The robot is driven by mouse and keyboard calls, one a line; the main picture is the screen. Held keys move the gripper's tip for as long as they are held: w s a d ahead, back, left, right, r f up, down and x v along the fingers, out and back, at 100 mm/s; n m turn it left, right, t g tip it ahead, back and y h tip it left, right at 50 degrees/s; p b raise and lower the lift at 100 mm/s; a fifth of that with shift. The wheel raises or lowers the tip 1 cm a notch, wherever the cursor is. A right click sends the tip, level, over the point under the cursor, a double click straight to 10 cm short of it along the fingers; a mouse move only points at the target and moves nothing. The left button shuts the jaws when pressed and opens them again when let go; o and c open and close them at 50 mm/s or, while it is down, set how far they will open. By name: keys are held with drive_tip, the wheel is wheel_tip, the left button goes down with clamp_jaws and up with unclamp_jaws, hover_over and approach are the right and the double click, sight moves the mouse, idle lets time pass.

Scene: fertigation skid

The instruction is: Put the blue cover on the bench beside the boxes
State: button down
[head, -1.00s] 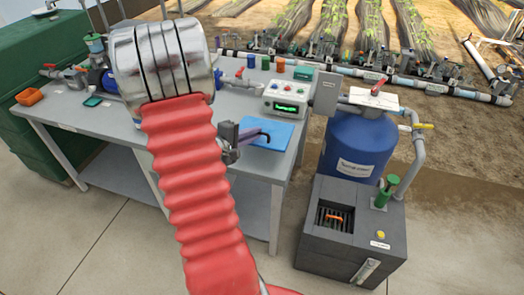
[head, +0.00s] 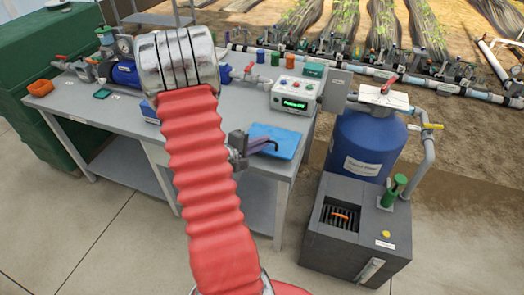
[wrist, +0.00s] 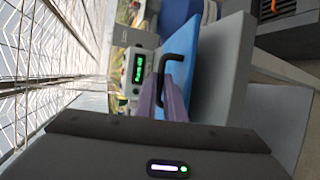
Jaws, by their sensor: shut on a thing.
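The blue cover (head: 277,141) is a flat bright blue panel with a dark bent handle. In the head view it shows over the front right part of the grey bench (head: 225,108). My gripper (head: 246,147) is at the cover's left side, shut on the handle. In the wrist view the purple fingers (wrist: 172,98) meet the black handle (wrist: 178,66), with the blue panel (wrist: 205,55) beyond. Whether the cover touches the bench top is not clear. Small blue, orange and green boxes (head: 290,58) stand at the bench's back edge.
A control box with a green display (head: 294,96) stands behind the cover. A blue tank (head: 362,147) and a dark grey unit (head: 358,232) stand right of the bench. An orange bin (head: 40,87) and pumps are at the left.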

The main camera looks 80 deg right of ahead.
drive_tip(key=shift+f, duration=0.1)
drive_tip(key=shift+f, duration=2)
drive_tip(key=c, duration=1.8)
unclamp_jaws()
drive_tip(key=shift+c, duration=0.2)
drive_tip(key=v, duration=1.2)
drive_tip(key=shift+w, duration=0.15)
